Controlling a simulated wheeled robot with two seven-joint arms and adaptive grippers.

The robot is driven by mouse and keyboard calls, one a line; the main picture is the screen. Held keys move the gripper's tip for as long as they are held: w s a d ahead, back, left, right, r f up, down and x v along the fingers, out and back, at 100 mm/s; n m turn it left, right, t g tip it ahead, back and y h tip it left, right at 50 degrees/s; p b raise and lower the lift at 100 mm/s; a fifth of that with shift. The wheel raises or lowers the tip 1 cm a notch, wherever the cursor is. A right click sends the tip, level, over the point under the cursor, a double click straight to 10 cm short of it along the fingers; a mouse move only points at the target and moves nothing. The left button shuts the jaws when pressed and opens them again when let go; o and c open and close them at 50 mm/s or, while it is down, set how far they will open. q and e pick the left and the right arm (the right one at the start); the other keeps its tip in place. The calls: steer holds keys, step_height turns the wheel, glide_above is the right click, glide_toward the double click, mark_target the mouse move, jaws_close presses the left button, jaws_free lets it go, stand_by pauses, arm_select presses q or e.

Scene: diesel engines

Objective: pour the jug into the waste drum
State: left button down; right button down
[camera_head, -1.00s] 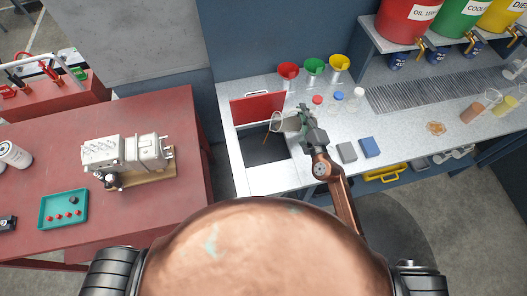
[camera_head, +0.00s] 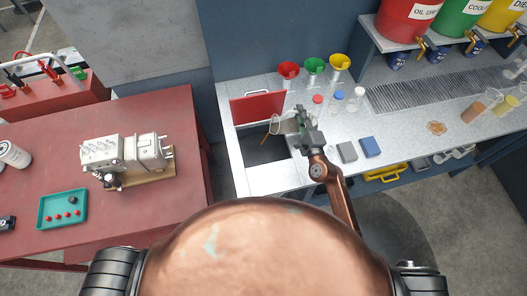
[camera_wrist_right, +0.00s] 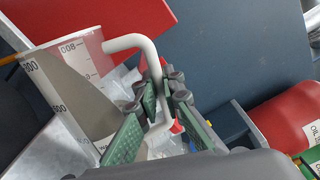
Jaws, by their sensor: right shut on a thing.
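My right gripper (camera_head: 303,122) is shut on the white handle of the clear graduated jug (camera_head: 287,126). In the right wrist view, the gripper's green fingers (camera_wrist_right: 152,118) close around the handle (camera_wrist_right: 128,43), and the jug (camera_wrist_right: 62,82) holds grey-brown liquid. The jug is tilted over the dark square opening (camera_head: 262,149) in the bench, in front of the raised red lid (camera_head: 258,108). A thin brown stream (camera_head: 265,138) runs down from its left side toward the opening. The drum's inside is too dark to make out. My left gripper is not in view.
Red, green and yellow funnels (camera_head: 314,66) stand behind the opening. Small capped bottles (camera_head: 338,101) and grey and blue blocks (camera_head: 370,147) are to the right. Two beakers (camera_head: 474,112) stand farther right. An engine part (camera_head: 128,155) sits on the red table at left.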

mark_target(286, 126)
steer(key=shift+s+a+f+n+p, duration=0.1)
steer(key=shift+s+a+f+n, duration=0.2)
steer(key=shift+a, duration=0.3)
steer(key=shift+s+a+f+n+p, duration=0.15)
steer(key=shift+a+f+n, duration=0.1)
steer(key=shift+a+n, duration=0.25)
steer(key=shift+s+a+f+n+p, duration=0.1)
steer(key=shift+a+f+n, duration=0.2)
steer(key=shift+a, duration=0.35)
stand_by(1.2)
steer(key=shift+s+a+f+n, duration=0.2)
steer(key=shift+a+f+n, duration=0.25)
steer(key=shift+a+n, duration=0.1)
steer(key=shift+s+a+f+n, duration=0.15)
steer(key=shift+a+f+n, duration=0.3)
steer(key=shift+a, duration=0.1)
stand_by(1.9)
